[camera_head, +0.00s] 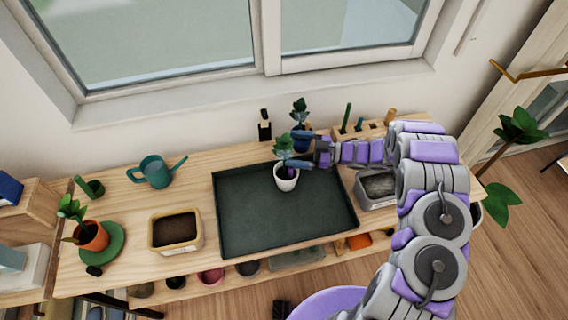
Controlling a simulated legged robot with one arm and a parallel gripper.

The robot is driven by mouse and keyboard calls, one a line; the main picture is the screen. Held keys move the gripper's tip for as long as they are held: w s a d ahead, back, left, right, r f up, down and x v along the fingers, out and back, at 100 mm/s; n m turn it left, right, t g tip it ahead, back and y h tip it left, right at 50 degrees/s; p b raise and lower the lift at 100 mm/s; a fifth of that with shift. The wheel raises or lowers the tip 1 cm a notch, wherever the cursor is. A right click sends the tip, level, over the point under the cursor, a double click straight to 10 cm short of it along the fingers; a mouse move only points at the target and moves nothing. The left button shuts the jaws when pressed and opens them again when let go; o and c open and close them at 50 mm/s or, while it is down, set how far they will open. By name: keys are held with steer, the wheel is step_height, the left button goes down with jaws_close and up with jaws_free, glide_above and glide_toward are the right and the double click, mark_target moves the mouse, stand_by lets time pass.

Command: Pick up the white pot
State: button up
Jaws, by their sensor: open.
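The white pot (287,181) stands upright on the dark green tray (245,225), near the middle of its back half. A small blue-green plant (283,147) grows from it. My gripper (294,149) reaches in from the right above the pot, with its jaws open.
A blue pot (303,145) with a plant stands just behind, partly hidden by my gripper. A teal watering can (156,172), a tan soil box (175,245) and a terracotta pot (93,236) stand left. A grey soil box (362,199) stands right. The tray's front is bare.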

steer(key=shift+a+f+b, duration=0.2)
steer(key=shift+a+b, duration=0.15)
steer(key=shift+a, duration=1.6)
steer(key=c, duration=1.7)
steer(key=shift+w+r, duration=0.1)
